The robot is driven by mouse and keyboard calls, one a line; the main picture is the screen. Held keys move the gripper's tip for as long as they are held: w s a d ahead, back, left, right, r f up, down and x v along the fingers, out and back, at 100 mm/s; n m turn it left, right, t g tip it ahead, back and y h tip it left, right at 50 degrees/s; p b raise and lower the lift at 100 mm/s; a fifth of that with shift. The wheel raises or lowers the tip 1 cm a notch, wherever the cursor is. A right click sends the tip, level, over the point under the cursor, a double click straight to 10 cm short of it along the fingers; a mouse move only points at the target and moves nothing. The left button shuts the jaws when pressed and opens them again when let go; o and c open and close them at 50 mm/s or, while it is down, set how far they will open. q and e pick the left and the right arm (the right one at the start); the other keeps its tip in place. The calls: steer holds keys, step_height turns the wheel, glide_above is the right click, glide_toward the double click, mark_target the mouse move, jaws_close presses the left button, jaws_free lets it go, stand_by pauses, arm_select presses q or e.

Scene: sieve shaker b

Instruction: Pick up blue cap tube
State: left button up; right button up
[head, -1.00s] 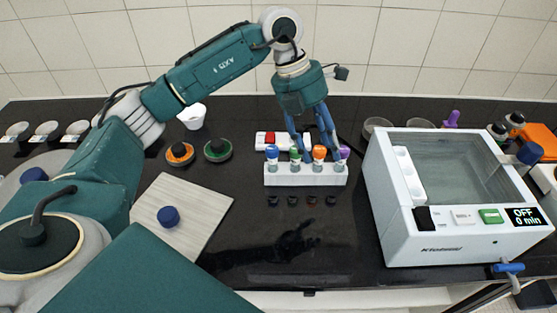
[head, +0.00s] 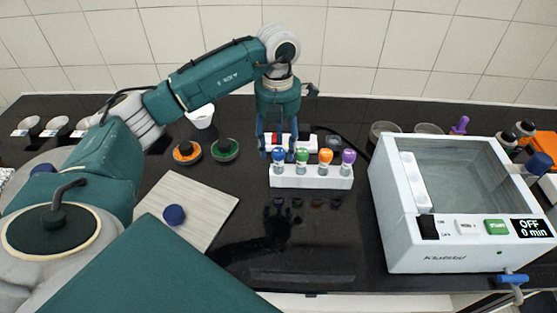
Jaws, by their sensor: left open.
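The blue cap tube (head: 279,157) stands upright at the left end of a white rack (head: 312,179) in the middle of the counter. Beside it in the same rack stand tubes with a green cap (head: 303,157), an orange cap (head: 325,158) and a purple cap (head: 348,158). My left gripper (head: 276,153) points down from above and is open. Its fingers are around or just behind the blue cap; I cannot tell whether they touch it. My right gripper is out of view.
A wooden board (head: 195,205) and two round items, orange (head: 187,151) and green (head: 224,149), lie to the left. The dark counter in front of the rack is clear.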

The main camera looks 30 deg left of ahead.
mark_target(278, 166)
arm_select(q)
steer(key=shift+f, duration=1.25)
jaws_close()
